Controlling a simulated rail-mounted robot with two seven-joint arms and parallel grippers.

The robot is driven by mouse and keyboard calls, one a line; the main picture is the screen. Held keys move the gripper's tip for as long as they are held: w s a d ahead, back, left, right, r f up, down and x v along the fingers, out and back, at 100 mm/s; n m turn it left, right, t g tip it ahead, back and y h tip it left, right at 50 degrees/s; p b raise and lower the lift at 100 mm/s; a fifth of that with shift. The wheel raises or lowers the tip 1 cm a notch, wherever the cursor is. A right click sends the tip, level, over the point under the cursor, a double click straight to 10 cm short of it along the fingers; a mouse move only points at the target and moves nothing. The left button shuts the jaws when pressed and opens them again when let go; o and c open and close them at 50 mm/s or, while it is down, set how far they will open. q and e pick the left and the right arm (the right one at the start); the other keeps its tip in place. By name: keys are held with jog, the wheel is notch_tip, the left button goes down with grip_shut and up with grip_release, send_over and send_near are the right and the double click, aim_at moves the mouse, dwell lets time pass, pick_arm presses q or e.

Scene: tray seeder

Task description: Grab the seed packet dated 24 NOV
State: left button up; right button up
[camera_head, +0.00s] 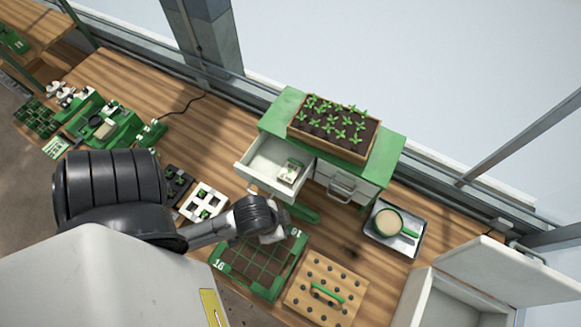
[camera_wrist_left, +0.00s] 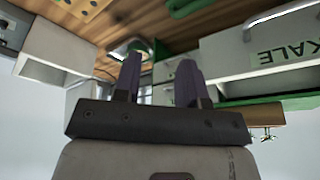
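A small pale seed packet (camera_head: 291,172) with a green patch lies in the open left drawer (camera_head: 254,177) of the green-topped cabinet. Its date is too small to read, and I cannot tell whether other packets lie beneath it. My left gripper (camera_head: 272,236) is in front of the drawer, above the green seed tray, and apart from the packet. In the left wrist view its two fingers (camera_wrist_left: 158,80) are spread with nothing between them. A drawer front with a KALE label (camera_wrist_left: 285,53) shows at the right there. My right gripper is in neither view.
A planter of seedlings (camera_head: 333,131) stands on the cabinet beside a shut drawer (camera_head: 341,187). A gridded green tray (camera_head: 252,262), a peg board (camera_head: 325,292) and a metal tray (camera_head: 394,229) with a green-handled scoop occupy the bench. An open white box (camera_head: 450,290) stands at right.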

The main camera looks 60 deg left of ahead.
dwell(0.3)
pick_arm(q)
jog(key=o, duration=0.7)
jog(key=shift+s+d, duration=0.1)
